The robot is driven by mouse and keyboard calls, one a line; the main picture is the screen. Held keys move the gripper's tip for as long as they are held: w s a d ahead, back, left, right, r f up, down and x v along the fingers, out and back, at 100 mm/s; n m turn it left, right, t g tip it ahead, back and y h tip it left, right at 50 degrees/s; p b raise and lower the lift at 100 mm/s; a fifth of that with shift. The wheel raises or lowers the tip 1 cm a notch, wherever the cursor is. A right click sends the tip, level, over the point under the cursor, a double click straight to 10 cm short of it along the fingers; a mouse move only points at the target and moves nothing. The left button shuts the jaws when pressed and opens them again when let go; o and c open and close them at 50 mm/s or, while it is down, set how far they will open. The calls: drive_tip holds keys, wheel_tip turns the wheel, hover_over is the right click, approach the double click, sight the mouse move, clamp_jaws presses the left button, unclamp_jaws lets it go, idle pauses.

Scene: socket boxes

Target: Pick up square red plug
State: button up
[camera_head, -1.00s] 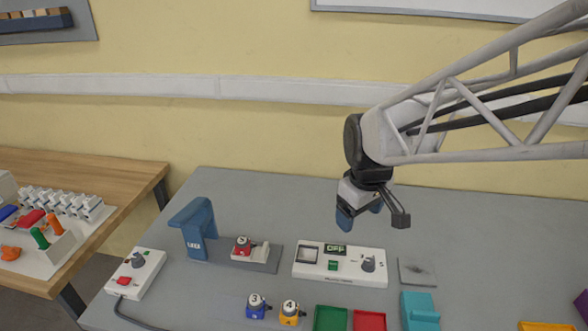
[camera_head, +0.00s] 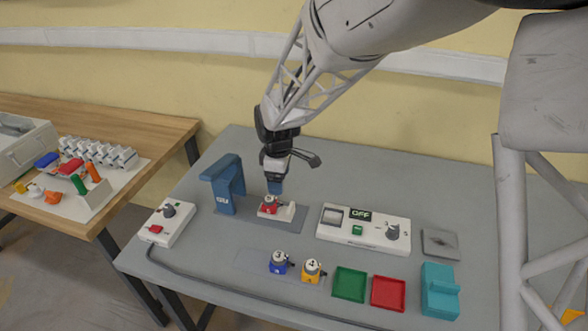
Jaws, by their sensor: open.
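A red block (camera_head: 70,166) lies on the white board on the wooden side table at the left, between a blue block (camera_head: 47,160) and a green peg (camera_head: 78,184). It looks like the square red plug, though it is small in view. My gripper (camera_head: 275,186) points down over the grey table, far to the right of that block.
A blue arch (camera_head: 224,184) stands left of my gripper. A white panel reading OFF (camera_head: 362,229) is to the right. Blue (camera_head: 279,262) and yellow (camera_head: 312,270) ball pieces, green (camera_head: 349,284) and red (camera_head: 388,293) trays and a teal block (camera_head: 440,290) sit in front.

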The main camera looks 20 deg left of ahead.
sight(269, 198)
drive_tip(key=a+f, duration=0.1)
drive_tip(key=a+f+n, duration=0.1)
drive_tip(key=a, duration=0.1)
drive_tip(key=shift+f, duration=0.1)
drive_tip(key=shift+f, duration=0.1)
drive_tip(key=shift+f, duration=1.15)
drive_tip(key=shift+f, duration=0.15)
drive_tip(key=shift+s+a+f, duration=0.15)
drive_tip(key=shift+f, duration=2.35)
drive_tip(key=c, duration=1.1)
